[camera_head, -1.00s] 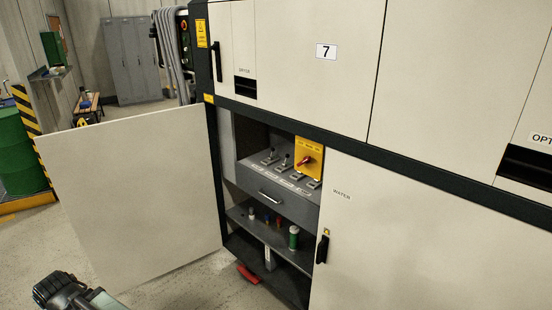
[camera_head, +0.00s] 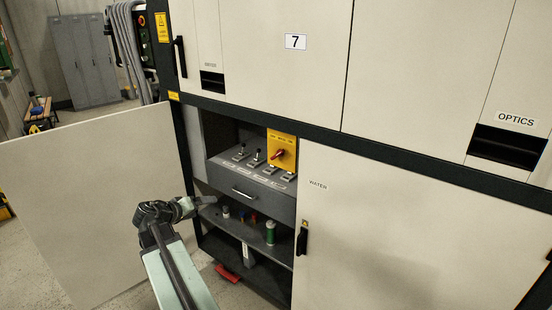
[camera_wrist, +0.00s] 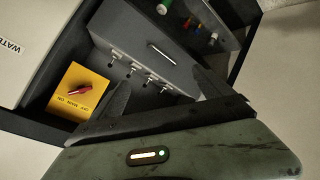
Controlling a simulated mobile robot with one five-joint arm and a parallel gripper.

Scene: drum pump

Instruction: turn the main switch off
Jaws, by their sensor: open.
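The main switch is a red rotary handle (camera_head: 278,154) on a yellow plate (camera_head: 290,143), at the back right of the open cabinet compartment. In the wrist view the red handle (camera_wrist: 80,90) sits on the yellow plate (camera_wrist: 70,108) at the left, near small print that seems to read OFF, MAIN and ON. Which setting the handle points to, I cannot tell. My gripper (camera_head: 204,202) is in front of the compartment, lower left of the switch and apart from it. In the wrist view its two dark fingers (camera_wrist: 163,92) are spread, with nothing between them.
A row of toggle levers (camera_head: 257,159) stands on the grey panel left of the switch, above a drawer handle (camera_head: 244,193). A lower shelf holds a green can (camera_head: 270,232) and small bottles. The open door (camera_head: 95,205) stands left; the closed WATER door (camera_head: 375,225) is right.

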